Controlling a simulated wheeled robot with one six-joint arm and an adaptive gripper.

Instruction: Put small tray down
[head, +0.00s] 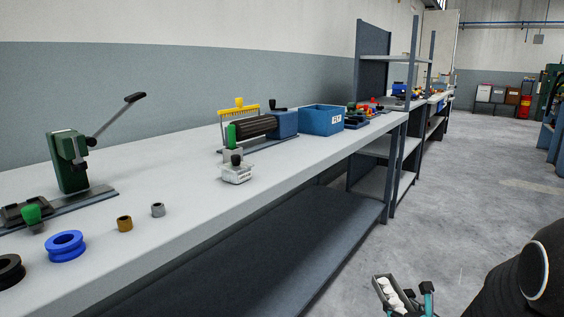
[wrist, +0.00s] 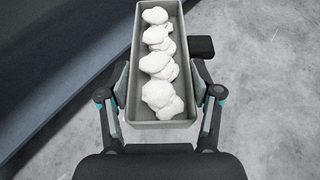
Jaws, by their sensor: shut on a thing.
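The small tray (wrist: 137,95) is a grey, long, narrow open box holding several white, lumpy tufts (wrist: 158,65). In the wrist view my gripper (wrist: 165,88) is shut on it, with one finger on each long side near its close end. In the head view the small tray (head: 380,289) and my gripper (head: 405,297) show at the bottom right, over the floor in front of the bench. The tray looks roughly level and held in the air. Its underside is hidden.
The long light-grey bench (head: 160,205) carries a green lever press (head: 70,162), a blue ring (head: 66,246), small bushings, a roller fixture (head: 250,125) and a blue bin (head: 321,120). Its front middle stretch is clear. A dark lower shelf (head: 290,235) runs beneath. Open floor (head: 465,190) lies right.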

